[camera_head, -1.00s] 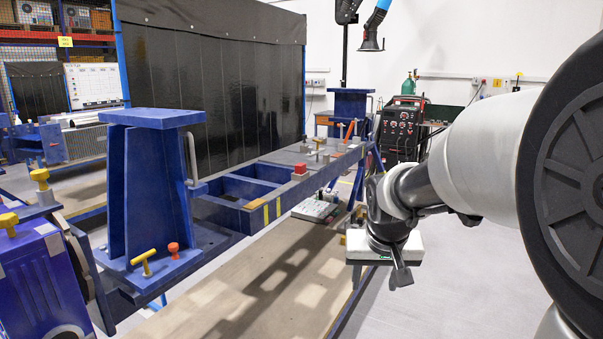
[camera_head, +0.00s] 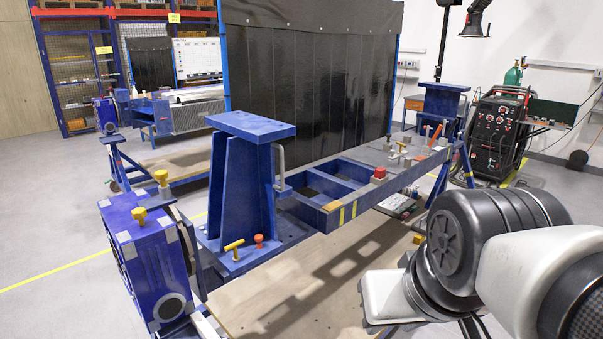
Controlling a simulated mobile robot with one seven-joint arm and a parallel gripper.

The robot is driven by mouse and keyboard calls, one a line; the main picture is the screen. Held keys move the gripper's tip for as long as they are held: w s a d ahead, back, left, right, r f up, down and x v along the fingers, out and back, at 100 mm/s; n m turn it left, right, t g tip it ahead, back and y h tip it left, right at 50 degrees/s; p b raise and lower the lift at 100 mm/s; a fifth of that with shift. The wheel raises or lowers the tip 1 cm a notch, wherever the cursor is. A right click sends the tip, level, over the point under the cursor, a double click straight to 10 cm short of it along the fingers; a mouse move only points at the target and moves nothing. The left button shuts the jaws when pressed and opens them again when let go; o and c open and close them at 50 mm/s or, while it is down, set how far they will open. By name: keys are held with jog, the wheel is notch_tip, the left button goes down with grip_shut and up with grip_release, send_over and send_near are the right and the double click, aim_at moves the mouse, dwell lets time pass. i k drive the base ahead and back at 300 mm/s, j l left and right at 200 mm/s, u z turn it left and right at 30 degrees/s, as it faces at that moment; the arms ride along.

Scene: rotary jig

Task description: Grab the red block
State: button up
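A small red block (camera_head: 379,173) sits on the blue beam of the rotary jig (camera_head: 340,205), right of the middle of the view. My arm comes in from the lower right, in front of and to the right of the block. Its gripper fingers are not visible; they are hidden or out of frame. The arm is apart from the block in the picture.
A blue upright post (camera_head: 245,185) stands left of the beam. Several small clamps and grey pieces (camera_head: 400,145) are on the jig's far end. A welding machine (camera_head: 496,135) stands at the back right. A black curtain (camera_head: 310,85) is behind.

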aim_at(379, 172)
jog(key=i+l+u, duration=0.25)
jog(key=l+u, duration=0.2)
jog(key=i+l+u, duration=0.2)
jog(key=l+u, duration=0.25)
jog(key=i+l+u, duration=0.1)
jog(key=l, duration=0.25)
jog(key=i+l+u, duration=0.1)
jog(key=l, duration=0.25)
jog(key=i+l+u, duration=0.1)
jog(key=l, duration=0.2)
jog(key=i+l, duration=0.1)
jog(key=l, duration=0.65)
jog(key=i+l+u, duration=0.1)
jog(key=l, duration=0.6)
jog(key=i+l, duration=0.15)
jog(key=l, duration=0.6)
jog(key=i+l, duration=0.1)
jog(key=l, duration=0.65)
jog(key=u, duration=0.05)
